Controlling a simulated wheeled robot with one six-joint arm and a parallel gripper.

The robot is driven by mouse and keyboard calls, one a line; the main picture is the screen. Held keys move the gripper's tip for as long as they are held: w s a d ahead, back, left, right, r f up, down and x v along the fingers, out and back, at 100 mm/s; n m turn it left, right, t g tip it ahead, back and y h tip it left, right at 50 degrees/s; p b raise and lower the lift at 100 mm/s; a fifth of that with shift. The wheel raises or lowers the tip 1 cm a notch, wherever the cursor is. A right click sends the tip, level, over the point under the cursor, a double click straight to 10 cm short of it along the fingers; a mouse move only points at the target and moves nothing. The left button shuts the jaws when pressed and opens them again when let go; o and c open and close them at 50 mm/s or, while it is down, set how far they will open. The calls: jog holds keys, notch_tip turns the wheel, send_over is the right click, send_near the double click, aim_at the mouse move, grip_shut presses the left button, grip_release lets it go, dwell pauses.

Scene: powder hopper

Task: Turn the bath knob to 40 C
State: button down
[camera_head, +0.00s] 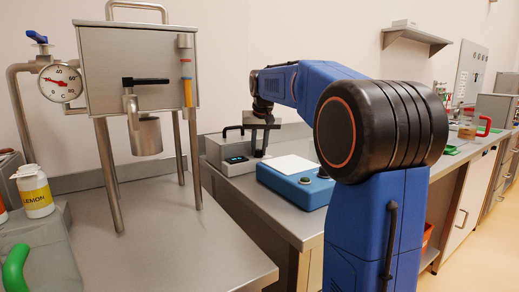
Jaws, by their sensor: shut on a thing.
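The bath (213,151) is a grey metal box with a black lid handle and a small dark display (237,160) on its sloping front. The display's figures are too small to read. My gripper (260,153) points down at the right end of that front panel, beside the display. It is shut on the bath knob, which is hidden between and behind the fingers. The knob's pointer and scale cannot be made out.
A blue device (305,195) with a white top stands just right of the bath, close to my gripper. A steel hopper (137,70) on legs with a dial gauge (60,83) stands at left. A yellow-labelled bottle (35,192) is at far left.

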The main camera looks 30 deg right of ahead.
jog(key=shift+a+m+h, duration=0.1)
jog(key=shift+m+h, duration=0.3)
jog(key=shift+m, duration=0.6)
jog(key=c, duration=1.6)
grip_release()
jog(key=shift+o, duration=0.2)
